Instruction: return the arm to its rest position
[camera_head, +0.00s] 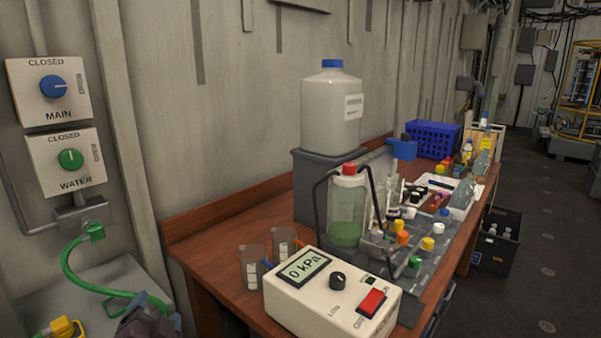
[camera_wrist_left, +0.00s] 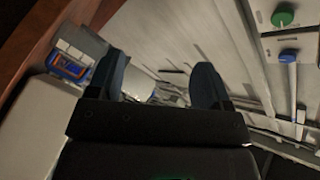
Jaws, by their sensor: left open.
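My left gripper (camera_wrist_left: 165,75) shows in the left wrist view, with its two dark fingers spread apart and nothing between them. Beyond it are the grey wall and, on the right side of that view, a green knob (camera_wrist_left: 283,15) and a blue knob (camera_wrist_left: 289,55). In the head view I cannot clearly make out my left gripper. My right gripper does not show in either view.
A wooden bench (camera_head: 210,240) along the wall holds a white kPa box (camera_head: 335,310), a large capped jug (camera_head: 331,108), a red-capped bottle (camera_head: 346,205), two beakers and a blue basket (camera_head: 433,138). A green hose (camera_head: 75,275) hangs left. Open floor (camera_head: 545,230) lies right.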

